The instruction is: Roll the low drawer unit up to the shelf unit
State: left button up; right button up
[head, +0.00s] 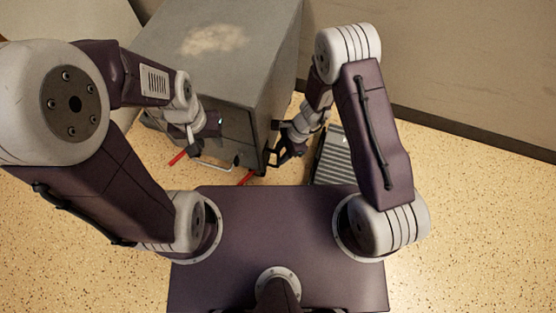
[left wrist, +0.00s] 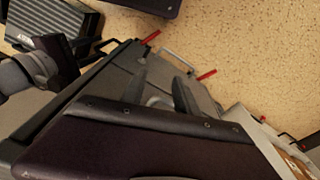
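A low grey drawer unit (head: 218,58) stands in front of me, with a pale worn patch on its top. A bar handle (head: 212,165) and red parts show low on its near side. The handle also shows in the left wrist view (left wrist: 180,60). My left gripper (head: 208,125) is at the unit's near face. In the left wrist view its two fingers (left wrist: 160,95) are apart; contact is unclear. My right gripper (head: 284,152) is at the unit's near right corner, its grip partly hidden. I cannot tell which surface belongs to the shelf unit.
A dark ribbed box (head: 330,157) lies on the floor just right of my right gripper. A long brown-grey panel (head: 440,65) runs along the back right. A pale surface (head: 70,20) stands at the upper left. Speckled floor (head: 475,220) is clear at the right.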

jog(key=shift+b+x, duration=0.5)
jog(key=shift+x, duration=0.75)
grip_shut()
dwell(0.4)
